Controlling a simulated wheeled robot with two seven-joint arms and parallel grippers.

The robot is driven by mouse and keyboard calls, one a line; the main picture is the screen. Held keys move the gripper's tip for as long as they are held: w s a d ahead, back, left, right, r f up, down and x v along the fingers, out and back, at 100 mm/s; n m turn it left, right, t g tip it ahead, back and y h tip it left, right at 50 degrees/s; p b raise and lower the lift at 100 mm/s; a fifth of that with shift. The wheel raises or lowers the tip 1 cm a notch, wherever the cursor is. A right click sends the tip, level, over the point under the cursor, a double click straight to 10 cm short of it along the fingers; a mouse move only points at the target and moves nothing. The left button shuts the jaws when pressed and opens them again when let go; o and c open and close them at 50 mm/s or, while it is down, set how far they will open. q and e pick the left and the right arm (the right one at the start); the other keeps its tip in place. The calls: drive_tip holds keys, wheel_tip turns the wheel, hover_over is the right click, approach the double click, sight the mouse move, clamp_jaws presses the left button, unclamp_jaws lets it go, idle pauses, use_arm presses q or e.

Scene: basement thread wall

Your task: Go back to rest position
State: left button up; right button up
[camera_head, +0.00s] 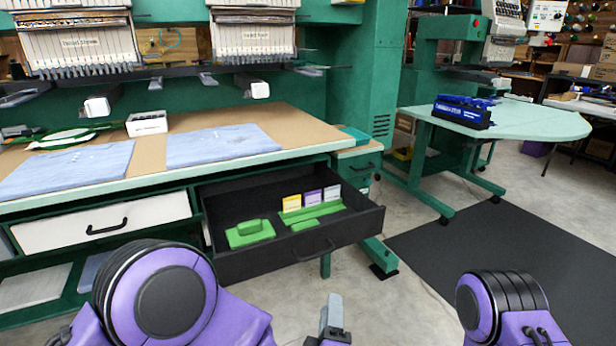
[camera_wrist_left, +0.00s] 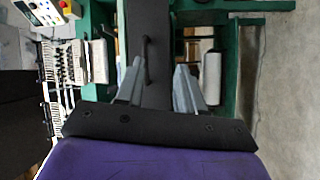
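My left gripper (camera_head: 332,318) shows at the bottom middle of the head view, with only a grey fingertip part in sight. In the left wrist view its two grey fingers (camera_wrist_left: 157,88) stand apart with nothing between them. Beyond them lies the dark drawer front with its handle (camera_wrist_left: 146,48). The left gripper is in front of the open black drawer (camera_head: 345,240) and apart from it. My right gripper is not in view; only a purple and black part of my right arm shows at the lower right.
The open drawer holds green pieces (camera_head: 250,232) and several small cards (camera_head: 312,198). Above it, a worktable (camera_head: 285,125) bears blue cloths (camera_head: 222,145) and a white box (camera_head: 147,123). A green side table (camera_head: 510,120) holds a blue rack (camera_head: 462,112). Floor with a black mat (camera_head: 500,250) is clear at right.

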use_arm(q)
drive_tip(key=s+a+f+m+g, duration=0.2)
drive_tip(key=a+f+m+g, duration=0.35)
drive_tip(key=a+f, duration=0.55)
drive_tip(key=s+a+f+m+g+y, duration=0.25)
drive_tip(key=s+a+f+g, duration=0.35)
drive_tip(key=s+a+f, duration=0.6)
drive_tip(key=s+a+f+n+g+y, duration=0.1)
drive_tip(key=s+a+f+g+y, duration=0.3)
drive_tip(key=s+a, duration=0.85)
wheel_tip(320, 180, up, 22)
drive_tip(key=p, duration=2.2)
drive_tip(key=shift+h+p, duration=0.35)
drive_tip(key=shift+p, duration=0.05)
